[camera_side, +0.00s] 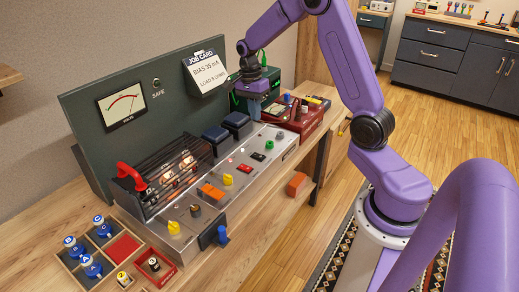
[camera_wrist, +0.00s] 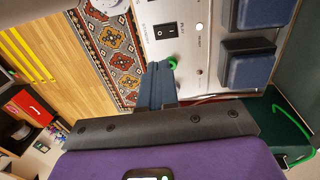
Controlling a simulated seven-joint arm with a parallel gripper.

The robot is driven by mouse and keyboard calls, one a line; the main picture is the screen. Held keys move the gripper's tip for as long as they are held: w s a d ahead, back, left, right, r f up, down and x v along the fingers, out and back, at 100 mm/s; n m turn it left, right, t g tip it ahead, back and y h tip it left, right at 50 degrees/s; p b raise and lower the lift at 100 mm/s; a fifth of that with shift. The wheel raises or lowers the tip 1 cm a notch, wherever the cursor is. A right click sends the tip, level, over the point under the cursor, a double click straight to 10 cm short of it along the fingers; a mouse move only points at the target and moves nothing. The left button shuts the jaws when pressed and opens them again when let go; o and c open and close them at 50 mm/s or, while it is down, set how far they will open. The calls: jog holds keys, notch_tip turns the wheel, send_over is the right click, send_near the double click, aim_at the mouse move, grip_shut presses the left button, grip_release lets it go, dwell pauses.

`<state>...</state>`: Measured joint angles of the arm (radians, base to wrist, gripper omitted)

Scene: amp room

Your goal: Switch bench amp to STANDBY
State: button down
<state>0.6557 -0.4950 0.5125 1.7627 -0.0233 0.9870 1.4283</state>
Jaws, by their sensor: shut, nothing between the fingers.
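The bench amp (camera_side: 222,190) is a pale metal chassis on the bench with knobs, switches, tubes in a cage and dark blue transformer blocks. In the wrist view a black rocker switch (camera_wrist: 165,37) sits on its panel, with small lettering beside it that seems to read PLAY at one end; which side is pressed I cannot tell. A green knob (camera_side: 281,135) is near the panel's far end; it also shows in the wrist view (camera_wrist: 173,64), partly behind my fingers. My gripper (camera_side: 254,113) is shut and empty, its blue fingers (camera_wrist: 160,72) beside the green knob, apart from the rocker.
A green panel with a meter (camera_side: 122,105) and job card (camera_side: 206,72) stands behind the amp. A red box (camera_side: 306,116) lies past its far end. Blue-topped tubes (camera_side: 90,266) stand in a tray at near left. Dark blue blocks (camera_wrist: 250,65) rise beside the controls.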

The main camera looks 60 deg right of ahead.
aim_at(261, 156)
jog(key=shift+f, duration=0.1)
jog(key=f, duration=0.4)
jog(key=s+f, duration=0.1)
jog(key=f, duration=0.8)
jog(key=shift+s+f, duration=0.35)
jog(key=shift+s, duration=0.05)
jog(key=shift+f, duration=0.1)
jog(key=shift+s+f, duration=0.15)
jog(key=shift+f, duration=0.05)
jog(key=shift+w+a+r, duration=0.1)
jog(key=shift+w+r, duration=0.05)
jog(key=shift+w, duration=0.8)
